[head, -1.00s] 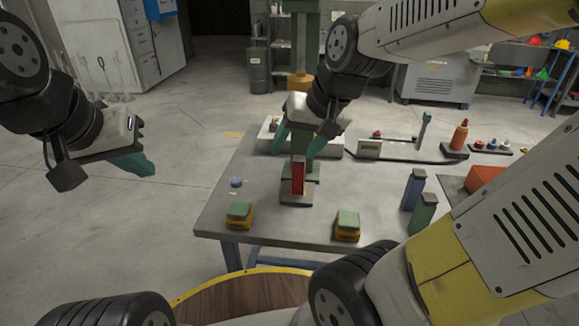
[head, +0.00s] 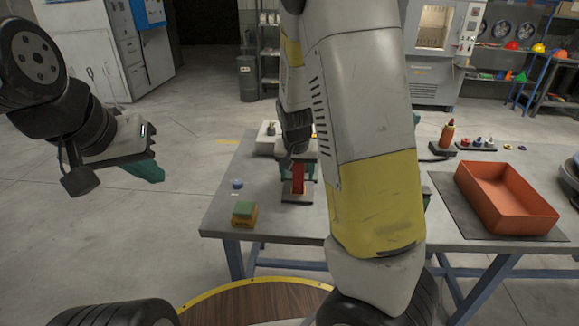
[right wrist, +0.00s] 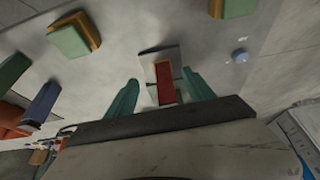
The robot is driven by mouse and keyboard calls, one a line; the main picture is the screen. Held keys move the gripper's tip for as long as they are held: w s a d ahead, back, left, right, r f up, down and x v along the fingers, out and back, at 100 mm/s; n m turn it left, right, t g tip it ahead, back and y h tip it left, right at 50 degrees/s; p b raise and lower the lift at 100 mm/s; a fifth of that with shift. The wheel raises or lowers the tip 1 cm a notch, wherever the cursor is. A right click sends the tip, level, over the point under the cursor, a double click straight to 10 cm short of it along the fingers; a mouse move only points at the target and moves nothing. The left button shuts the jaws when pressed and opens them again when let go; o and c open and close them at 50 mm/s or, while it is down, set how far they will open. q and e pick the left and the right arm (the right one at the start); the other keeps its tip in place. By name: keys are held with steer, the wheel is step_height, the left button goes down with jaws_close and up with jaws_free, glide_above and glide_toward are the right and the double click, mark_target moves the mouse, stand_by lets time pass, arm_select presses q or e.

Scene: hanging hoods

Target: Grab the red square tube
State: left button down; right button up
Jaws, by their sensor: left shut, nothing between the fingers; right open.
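The red square tube (head: 298,180) stands upright on a small grey base (head: 297,198) near the middle of the table. My right gripper (head: 298,166) is open just above and around the top of the tube, partly hidden by my own right arm in the head view. In the right wrist view the red tube (right wrist: 165,83) lies between the two teal fingers, with a gap on each side; I cannot tell how deep it sits between them. My left gripper (head: 150,171) is shut and empty, off the table's left side.
A green-topped orange block (head: 244,214) and a small blue knob (head: 237,184) are left of the tube. An orange tray (head: 507,200) lies at the right. In the right wrist view, another green-topped block (right wrist: 72,40) and blue and green posts (right wrist: 42,102) show.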

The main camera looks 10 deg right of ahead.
glide_above(299, 175)
steer(key=shift+a, duration=0.1)
steer(key=x, duration=0.5)
steer(key=shift+w, duration=0.1)
jaws_close()
